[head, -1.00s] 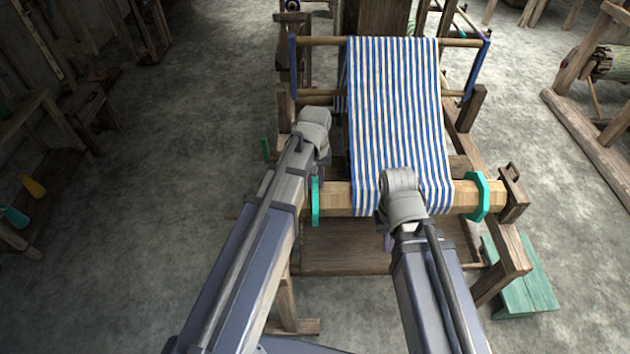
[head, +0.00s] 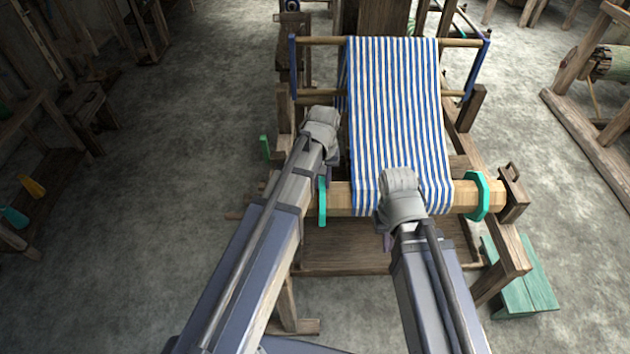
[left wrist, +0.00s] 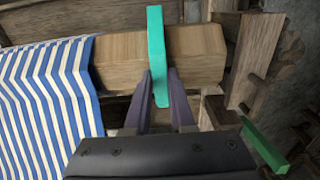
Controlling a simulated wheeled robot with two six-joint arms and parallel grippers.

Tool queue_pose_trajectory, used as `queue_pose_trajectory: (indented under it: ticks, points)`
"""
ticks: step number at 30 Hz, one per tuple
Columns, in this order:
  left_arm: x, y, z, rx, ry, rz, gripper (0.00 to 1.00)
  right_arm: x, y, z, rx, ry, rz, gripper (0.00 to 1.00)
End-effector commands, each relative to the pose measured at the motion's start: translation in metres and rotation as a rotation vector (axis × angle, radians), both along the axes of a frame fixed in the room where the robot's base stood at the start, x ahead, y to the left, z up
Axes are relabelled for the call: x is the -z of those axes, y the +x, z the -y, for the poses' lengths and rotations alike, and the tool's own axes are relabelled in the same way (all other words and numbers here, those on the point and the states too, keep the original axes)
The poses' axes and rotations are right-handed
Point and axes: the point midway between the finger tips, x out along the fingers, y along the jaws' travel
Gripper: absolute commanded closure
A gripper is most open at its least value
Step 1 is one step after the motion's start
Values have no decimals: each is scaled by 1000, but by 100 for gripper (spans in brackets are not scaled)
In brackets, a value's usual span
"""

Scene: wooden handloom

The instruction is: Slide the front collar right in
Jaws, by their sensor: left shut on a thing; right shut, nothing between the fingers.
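A teal collar (head: 322,202) sits around the wooden front beam (head: 340,197), left of the striped cloth, with bare wood between it and the cloth edge. My left gripper is shut on this collar; the left wrist view shows the collar (left wrist: 156,55) between the two purple fingers (left wrist: 160,92). A second teal collar (head: 478,196) sits around the beam at the right, close to the cloth's right edge. My right gripper (head: 387,241) is shut and empty, in front of the beam and cloth; its wrist hides most of its fingers.
Blue-and-white striped cloth (head: 395,110) runs down over the beam. A wooden block with a handle (head: 513,190) stands at the beam's right end. A green bench (head: 520,275) is at the lower right.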

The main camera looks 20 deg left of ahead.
Motion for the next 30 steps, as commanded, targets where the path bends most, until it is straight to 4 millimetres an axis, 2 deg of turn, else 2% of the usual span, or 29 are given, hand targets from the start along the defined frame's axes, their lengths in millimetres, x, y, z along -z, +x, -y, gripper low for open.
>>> queue_pose_trajectory:
  ticks: [1,3,7,12,19,20,27,30]
  points:
    - [0,6,15,7,-2,1,100,0,0,0,0,0,0,100]
    - [0,11,31,7,-2,1,100,0,0,0,0,0,0,100]
    - [0,17,54,5,-2,1,100,0,0,0,0,0,0,100]
    - [0,19,64,2,-3,1,100,0,0,0,0,0,0,100]
    - [0,19,65,2,-5,3,100,0,0,0,0,0,0,100]
    - [0,19,65,2,-5,3,77,0,0,0,0,0,0,100]
    - [0,19,65,2,-4,2,50,0,0,0,0,0,0,100]
    - [0,18,64,1,-3,1,48,0,0,0,0,0,0,100]
